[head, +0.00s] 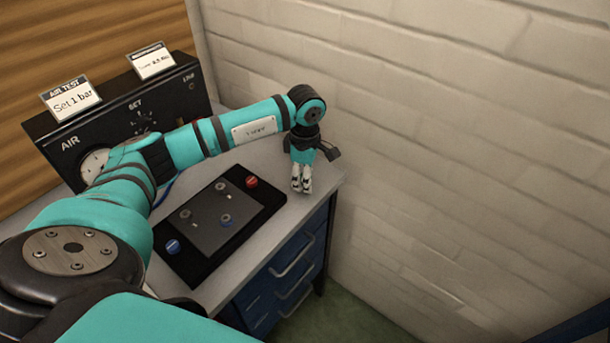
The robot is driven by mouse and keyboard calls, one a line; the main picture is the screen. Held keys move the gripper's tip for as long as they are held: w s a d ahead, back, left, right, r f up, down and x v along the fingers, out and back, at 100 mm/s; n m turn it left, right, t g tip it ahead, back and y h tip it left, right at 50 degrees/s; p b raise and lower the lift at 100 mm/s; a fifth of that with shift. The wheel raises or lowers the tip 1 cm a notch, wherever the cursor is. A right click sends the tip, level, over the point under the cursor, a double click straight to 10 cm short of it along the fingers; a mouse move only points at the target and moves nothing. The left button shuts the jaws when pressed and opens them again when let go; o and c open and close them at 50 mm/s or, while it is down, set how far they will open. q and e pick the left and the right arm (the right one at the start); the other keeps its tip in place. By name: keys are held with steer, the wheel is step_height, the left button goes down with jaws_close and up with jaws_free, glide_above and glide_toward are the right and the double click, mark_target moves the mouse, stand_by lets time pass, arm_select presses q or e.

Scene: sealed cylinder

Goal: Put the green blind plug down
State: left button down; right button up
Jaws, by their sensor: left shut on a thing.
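My left gripper (301,184) points down over the right end of the grey bench top (262,150), to the right of the black tray (232,240). Its fingers are closed together on something small. The green blind plug is hidden between the fingertips or too small to make out. I cannot tell whether the fingertips touch the bench. On the tray, a red plug (251,182) sits at the far right corner and a blue plug (173,246) at the near left corner. My right gripper is out of view.
A black air test box (120,110) with a gauge stands behind. A white brick wall (440,150) rises to the right. Blue drawers (285,275) are below the bench top.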

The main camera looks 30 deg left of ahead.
arm_select(q)
steer(key=shift+f, duration=0.35)
steer(key=shift+f, duration=0.1)
steer(key=shift+f+b, duration=0.55)
steer(key=shift+b, duration=0.15)
steer(key=c, duration=1)
jaws_free()
